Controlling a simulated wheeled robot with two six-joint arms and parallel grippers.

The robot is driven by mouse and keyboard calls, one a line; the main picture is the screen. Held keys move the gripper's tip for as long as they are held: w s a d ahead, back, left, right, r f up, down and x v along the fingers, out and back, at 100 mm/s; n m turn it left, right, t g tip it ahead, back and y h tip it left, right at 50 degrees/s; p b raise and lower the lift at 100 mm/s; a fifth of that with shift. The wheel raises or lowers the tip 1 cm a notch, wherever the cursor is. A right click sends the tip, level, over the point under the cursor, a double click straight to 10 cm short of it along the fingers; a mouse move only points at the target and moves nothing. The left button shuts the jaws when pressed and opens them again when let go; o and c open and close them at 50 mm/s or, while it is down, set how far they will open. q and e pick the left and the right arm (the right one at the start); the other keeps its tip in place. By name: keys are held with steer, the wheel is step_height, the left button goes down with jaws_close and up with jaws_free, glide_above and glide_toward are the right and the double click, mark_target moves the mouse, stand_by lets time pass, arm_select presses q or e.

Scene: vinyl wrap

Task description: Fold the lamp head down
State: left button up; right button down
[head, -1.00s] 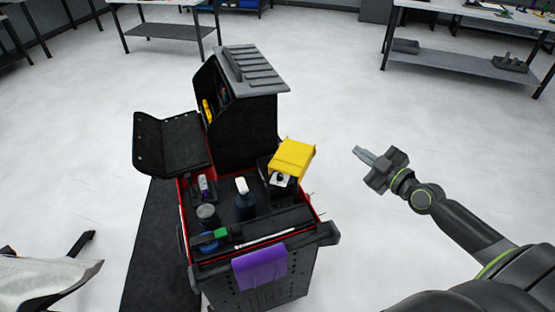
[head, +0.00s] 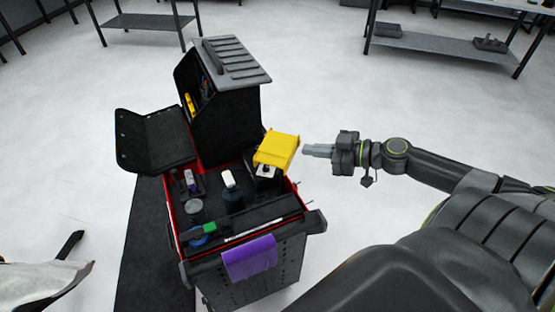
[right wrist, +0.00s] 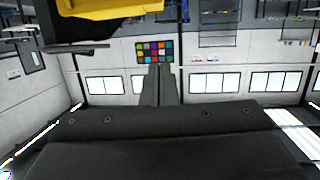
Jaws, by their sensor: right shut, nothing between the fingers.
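The lamp has a yellow head (head: 277,149) raised at a tilt above a dark base, at the right side of the tool cart. The yellow head also shows at the top left of the right wrist view (right wrist: 110,8). My right gripper (head: 306,150) is shut and empty, just to the right of the yellow head, with its fingers pointing left toward it. A small gap shows between them in the head view. Its closed fingers also show in the right wrist view (right wrist: 158,82). My left gripper is not in view.
The cart (head: 300,222) holds bottles, a spray bottle (head: 231,188) and small tools in its red-edged tray. A purple cloth (head: 249,258) hangs on its front. A black panel (head: 152,140) stands open at left. Open floor lies to the right.

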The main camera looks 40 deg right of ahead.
steer(key=w+f+b, duration=0.1)
steer(key=b, duration=0.4)
glide_above(279, 163)
steer(key=s, duration=0.1)
steer(key=shift+s+d+f, duration=0.15)
steer(key=shift+d+f, duration=0.15)
steer(key=shift+d, duration=0.05)
steer(key=shift+w+a+f+p, duration=0.3)
steer(key=shift+w+a+f, duration=0.15)
steer(key=shift+w, duration=0.2)
step_height(279, 163, down, 3)
steer(key=shift+r+b, duration=0.1)
steer(key=shift+b, duration=0.8)
steer(key=shift+s+d+f, duration=0.1)
steer(key=shift+d+f, duration=0.05)
steer(key=shift+f, duration=0.35)
steer(key=shift+b, duration=0.35)
